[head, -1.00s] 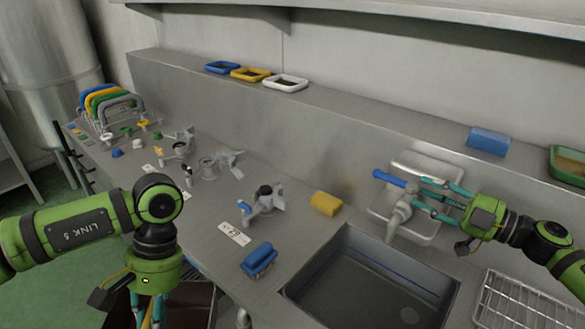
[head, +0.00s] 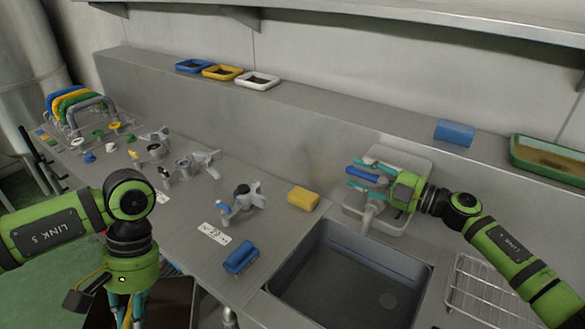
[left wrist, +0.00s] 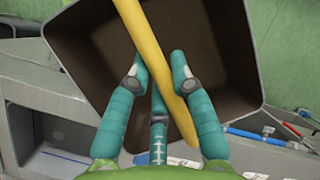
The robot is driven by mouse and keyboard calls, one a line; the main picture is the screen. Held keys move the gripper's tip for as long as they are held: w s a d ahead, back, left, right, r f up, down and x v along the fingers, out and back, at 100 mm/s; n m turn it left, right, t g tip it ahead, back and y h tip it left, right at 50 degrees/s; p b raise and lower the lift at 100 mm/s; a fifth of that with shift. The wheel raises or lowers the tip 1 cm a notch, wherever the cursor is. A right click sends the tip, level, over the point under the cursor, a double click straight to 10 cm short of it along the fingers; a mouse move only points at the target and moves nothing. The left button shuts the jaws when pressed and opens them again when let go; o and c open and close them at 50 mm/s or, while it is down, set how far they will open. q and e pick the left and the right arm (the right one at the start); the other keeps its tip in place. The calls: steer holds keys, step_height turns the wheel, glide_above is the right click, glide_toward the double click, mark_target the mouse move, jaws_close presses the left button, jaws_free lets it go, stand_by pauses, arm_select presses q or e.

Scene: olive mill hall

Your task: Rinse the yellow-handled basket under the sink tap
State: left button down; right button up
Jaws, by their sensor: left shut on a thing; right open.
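My left gripper (left wrist: 157,66) is shut on the yellow handle (left wrist: 151,50), which runs slantwise between its teal fingers in the left wrist view. The handle shows only slightly at the bottom of the head view; I cannot make out the rest of the basket. My right gripper (head: 360,174) is open, its teal fingers on either side of the tap's blue lever (head: 367,172). I cannot tell whether they touch it. The grey tap (head: 371,212) stands behind the sink (head: 345,290). No water stream shows.
A dark brown box (left wrist: 85,40) lies below my left gripper. Metal parts and coloured-handled baskets (head: 75,105) occupy the counter's far left.

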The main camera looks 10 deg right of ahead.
steer(key=shift+c, duration=0.4)
steer(key=c, duration=0.7)
arm_select(q)
steer(key=shift+d, duration=0.1)
arm_select(e)
jaws_close()
arm_select(q)
steer(key=shift+f+b, duration=0.45)
steer(key=shift+b, duration=0.1)
arm_select(e)
steer(key=shift+s+a+n+g+y, duration=0.1)
steer(key=shift+s+n+g+y, duration=0.05)
steer(key=shift+n+g+y, duration=0.45)
arm_select(q)
steer(key=shift+f+b, duration=0.3)
steer(key=shift+f, duration=0.05)
arm_select(e)
steer(key=shift+s+a+r+n+g+y, duration=0.1)
steer(key=shift+s+a+n+g+y, duration=0.1)
steer(key=shift+n+g+y, duration=0.4)
